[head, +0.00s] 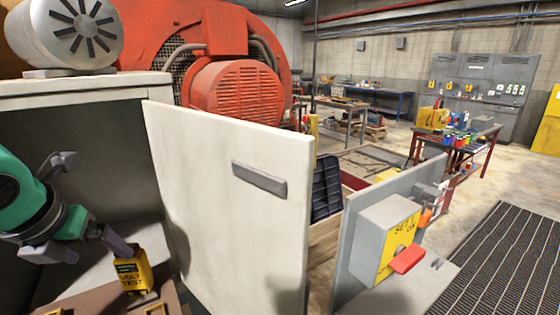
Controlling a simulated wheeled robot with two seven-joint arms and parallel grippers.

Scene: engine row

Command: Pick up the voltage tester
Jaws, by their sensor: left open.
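The voltage tester (132,274) is a small yellow block with a dark top and black "VOLT TEST" lettering. It stands upright at the lower left of the head view, in front of the open cabinet. My left gripper (114,242) comes in from the left, just above and to the left of the tester. It is open, with a finger close to the tester's top edge. I cannot tell whether it touches. My right gripper is not in view.
A large white door panel (235,190) stands close to the right of the tester. The grey cabinet (85,90) is behind it. A grey panel with a yellow switch box (385,240) and red handle is further right. Floor grating (495,265) lies beyond.

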